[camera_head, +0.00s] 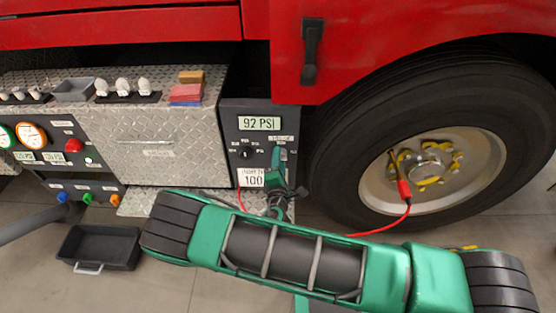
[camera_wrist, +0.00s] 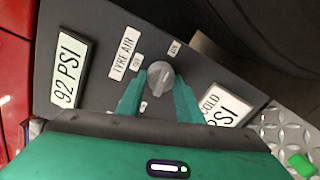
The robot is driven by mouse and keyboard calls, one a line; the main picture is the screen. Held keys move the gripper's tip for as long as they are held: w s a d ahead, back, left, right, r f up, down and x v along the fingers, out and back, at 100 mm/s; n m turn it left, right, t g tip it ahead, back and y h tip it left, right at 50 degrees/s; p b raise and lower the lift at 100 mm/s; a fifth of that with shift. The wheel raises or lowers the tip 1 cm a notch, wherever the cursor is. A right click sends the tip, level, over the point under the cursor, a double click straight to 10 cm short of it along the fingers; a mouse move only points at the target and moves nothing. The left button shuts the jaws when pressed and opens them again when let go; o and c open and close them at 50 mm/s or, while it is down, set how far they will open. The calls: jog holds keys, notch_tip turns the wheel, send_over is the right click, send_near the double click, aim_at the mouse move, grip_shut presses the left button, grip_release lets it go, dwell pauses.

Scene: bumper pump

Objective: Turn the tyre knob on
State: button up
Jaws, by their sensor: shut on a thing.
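The tyre knob (camera_wrist: 160,74) is a small round grey knob on a dark panel (camera_wrist: 105,88), seen in the wrist view. The TYRE AIR label (camera_wrist: 124,54) is beside it, with small OFF and ON tags around it. My gripper (camera_wrist: 160,92) has its two green fingers on either side of the knob, shut on it. Which tag the knob points to is hard to tell. In the head view my gripper (camera_head: 280,153) is at the right side of the panel (camera_head: 232,118) and hides the knob.
The panel display (camera_head: 259,123) reads 92 PSI. A black knob (camera_head: 247,152) is left of my gripper. A large tyre (camera_head: 335,165) stands close on the right, with a red hose (camera_head: 405,215) at its wheel. A black bin (camera_head: 105,244) lies on the floor.

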jog(key=shift+d+f+m, duration=0.1)
jog(key=shift+m, duration=0.4)
jog(key=o, duration=1)
